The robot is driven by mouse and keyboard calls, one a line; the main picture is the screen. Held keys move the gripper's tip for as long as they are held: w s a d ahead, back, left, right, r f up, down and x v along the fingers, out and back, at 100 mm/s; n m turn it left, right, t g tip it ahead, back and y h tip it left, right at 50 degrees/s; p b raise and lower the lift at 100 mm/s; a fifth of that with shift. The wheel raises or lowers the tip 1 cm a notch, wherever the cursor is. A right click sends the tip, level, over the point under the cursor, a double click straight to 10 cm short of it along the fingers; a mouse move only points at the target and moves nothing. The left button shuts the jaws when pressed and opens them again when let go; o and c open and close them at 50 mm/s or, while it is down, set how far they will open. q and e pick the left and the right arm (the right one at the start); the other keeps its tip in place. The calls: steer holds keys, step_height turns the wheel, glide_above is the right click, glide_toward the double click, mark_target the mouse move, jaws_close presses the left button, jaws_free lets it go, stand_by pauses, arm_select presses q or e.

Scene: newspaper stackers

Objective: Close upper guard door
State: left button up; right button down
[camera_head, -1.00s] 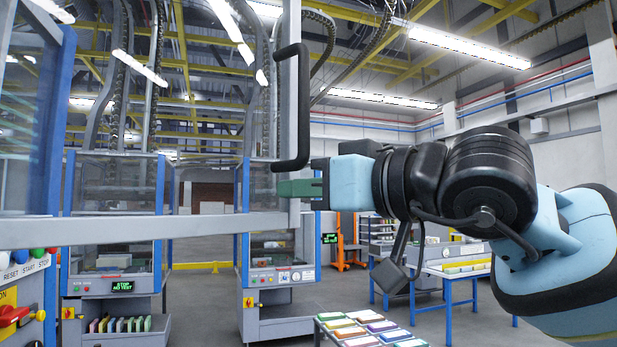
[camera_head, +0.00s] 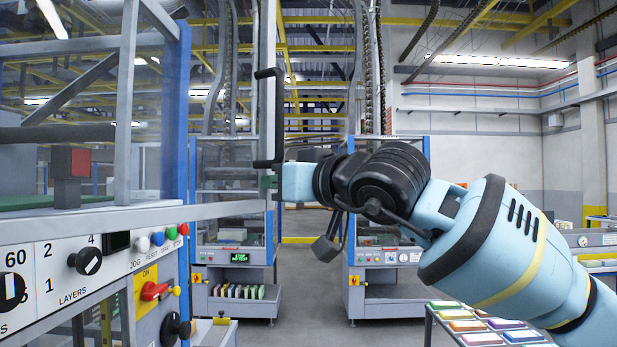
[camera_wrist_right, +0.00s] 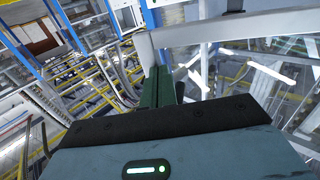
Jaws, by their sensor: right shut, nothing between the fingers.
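The upper guard door is a clear panel in a grey frame (camera_head: 225,209), standing open and swung out from the machine at left. A black bar handle (camera_head: 258,120) is on its free edge. My right gripper (camera_head: 269,182) is shut and empty, at the door's free-edge post just below the handle. Its green fingers also show in the right wrist view (camera_wrist_right: 160,88), beside the grey door frame (camera_wrist_right: 235,30). The fingertips seem to be against the frame, but contact is not clear. My left gripper is not in view.
The near machine's control panel (camera_head: 90,262) with knobs and coloured buttons fills the lower left. Other stackers (camera_head: 232,250) stand behind the door. A table with coloured stacks (camera_head: 480,325) is at lower right. Grey floor is open in the middle.

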steer(key=w+a, duration=0.1)
steer(key=a, duration=0.1)
steer(key=w+a, duration=0.1)
steer(key=a, duration=0.2)
steer(key=w+a, duration=0.2)
steer(key=shift+a+p, duration=0.15)
steer(key=shift+p, duration=0.15)
stand_by(0.3)
